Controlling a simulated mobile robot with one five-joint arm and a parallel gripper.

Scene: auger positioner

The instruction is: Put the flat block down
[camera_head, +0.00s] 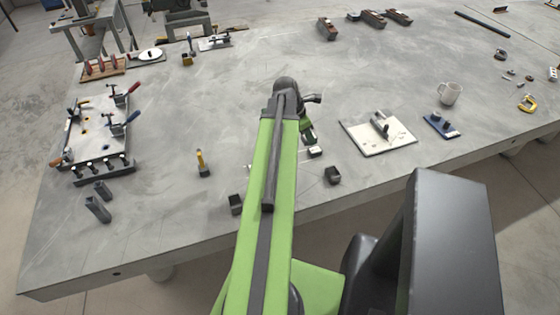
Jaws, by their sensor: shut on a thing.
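My green arm reaches out over the grey table from the bottom of the view. My gripper (309,139) is at its far end, low over the table and partly hidden by the arm. It is shut on the flat block (315,152), a small piece with a pale face showing at the jaw tips. Most of the block is hidden by the jaws. I cannot tell whether it touches the table.
Small dark blocks (333,175) and (236,204) stand near the front edge. A white plate with a handle (378,132), a blue tool (441,126) and a mug (449,94) stand right. A clamp fixture (97,135) is left. The table (200,110) has bare room left of my arm.

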